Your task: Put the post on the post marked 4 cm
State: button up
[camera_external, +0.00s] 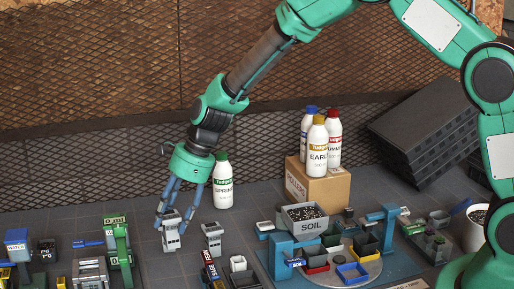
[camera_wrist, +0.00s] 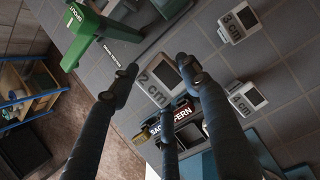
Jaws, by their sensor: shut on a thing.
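My gripper (camera_external: 173,220) points down at the left of the work area and is shut on a small grey-white post with a dark square face (camera_external: 171,240). In the wrist view the held post (camera_wrist: 158,84) reads "2 cm" and sits between the fingers (camera_wrist: 158,75). I cannot tell whether its base is clear of the table. The post marked 4 cm (camera_wrist: 240,100) stands to the right in the wrist view, apart from my fingers. A post marked 3 cm (camera_wrist: 232,25) is above it there. A similar post (camera_external: 212,240) shows to the right of my gripper; its marking is unreadable.
A green-capped bottle (camera_external: 222,182) stands close behind my gripper. The soil mixer with its SOIL bin (camera_external: 305,222) and a box topped with bottles (camera_external: 318,188) are to the right. Green (camera_external: 118,245) and blue (camera_external: 17,242) dispensers stand left. Labelled blocks (camera_wrist: 183,115) lie near the fingers.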

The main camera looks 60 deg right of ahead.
jog(key=shift+s+d+r, duration=0.15)
jog(key=shift+s+d, duration=0.2)
jog(key=shift+s, duration=0.05)
jog(key=s+d+r+p, duration=0.2)
jog(key=s+d, duration=0.4)
jog(key=s, duration=0.2)
jog(key=shift+s+d+r+m, duration=0.2)
jog(key=shift+s+r+m, duration=0.1)
jog(key=shift+s+r, duration=0.1)
jog(key=shift+m, duration=0.3)
jog(key=s+d, duration=0.1)
jog(key=s, duration=0.2)
jog(key=s+d+r+p, duration=0.1)
jog(key=s, duration=0.2)
jog(key=s+d, duration=0.2)
jog(key=s, duration=0.1)
jog(key=shift+r+p, duration=0.3)
jog(key=shift+c, duration=0.8)
jog(key=shift+s+d, duration=0.15)
jog(key=shift+s, duration=0.15)
jog(key=shift+w, duration=0.2)
jog(key=shift+o, duration=0.3)
jog(key=w+d+f+b, duration=0.1)
jog(key=w+d, duration=0.1)
jog(key=w, duration=1.2)
jog(key=shift+w+d+f+b, duration=0.2)
jog(key=shift+w+b, duration=0.1)
jog(key=shift+w, duration=0.05)
